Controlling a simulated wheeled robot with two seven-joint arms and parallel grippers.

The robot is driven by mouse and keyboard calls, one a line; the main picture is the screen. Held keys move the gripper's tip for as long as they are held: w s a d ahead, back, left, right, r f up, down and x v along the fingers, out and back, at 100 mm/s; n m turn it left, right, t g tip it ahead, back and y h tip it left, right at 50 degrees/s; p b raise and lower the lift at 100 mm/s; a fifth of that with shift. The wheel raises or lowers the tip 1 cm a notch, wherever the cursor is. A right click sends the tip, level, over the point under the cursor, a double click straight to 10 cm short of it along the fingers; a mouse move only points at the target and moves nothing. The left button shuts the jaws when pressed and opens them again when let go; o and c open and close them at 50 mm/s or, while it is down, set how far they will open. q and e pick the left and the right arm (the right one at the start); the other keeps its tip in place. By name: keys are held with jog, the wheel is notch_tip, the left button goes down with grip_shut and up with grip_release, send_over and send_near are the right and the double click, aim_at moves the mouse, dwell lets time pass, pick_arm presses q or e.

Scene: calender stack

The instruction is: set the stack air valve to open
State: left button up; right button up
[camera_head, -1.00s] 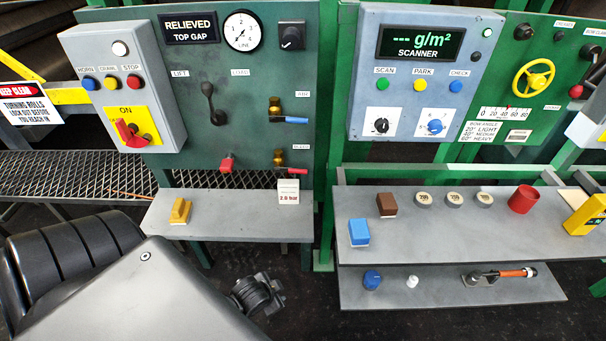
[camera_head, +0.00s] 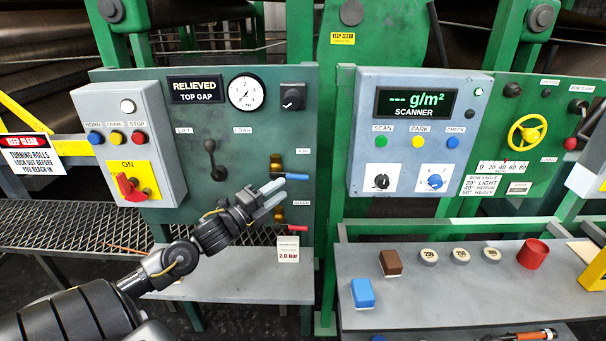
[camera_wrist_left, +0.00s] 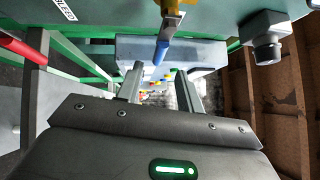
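The air valve has a brass body (camera_head: 276,161) and a blue lever (camera_head: 297,177) that points sideways to the right, on the green panel under the AIR label. My left gripper (camera_head: 275,190) is just below and left of the lever in the head view. In the left wrist view its two fingers (camera_wrist_left: 160,88) are apart with nothing held between them. The blue lever (camera_wrist_left: 161,52) appears ahead, in line with the gap between the fingers. Contact is not visible. My right gripper is in neither view.
Below is the bleed valve's red lever (camera_head: 298,228), also seen in the left wrist view (camera_wrist_left: 22,46). A black lift/load lever (camera_head: 211,158) stands left on the panel. A card reading 2.0 bar (camera_head: 289,249) is on the grey shelf (camera_head: 225,287).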

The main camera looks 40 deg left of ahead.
aim_at(301, 175)
pick_arm(q)
jog(key=p+x, duration=0.2)
jog(key=x, duration=0.6)
jog(key=shift+w, duration=0.15)
jog(key=shift+x, duration=0.85)
grip_shut()
jog(key=shift+f, duration=0.1)
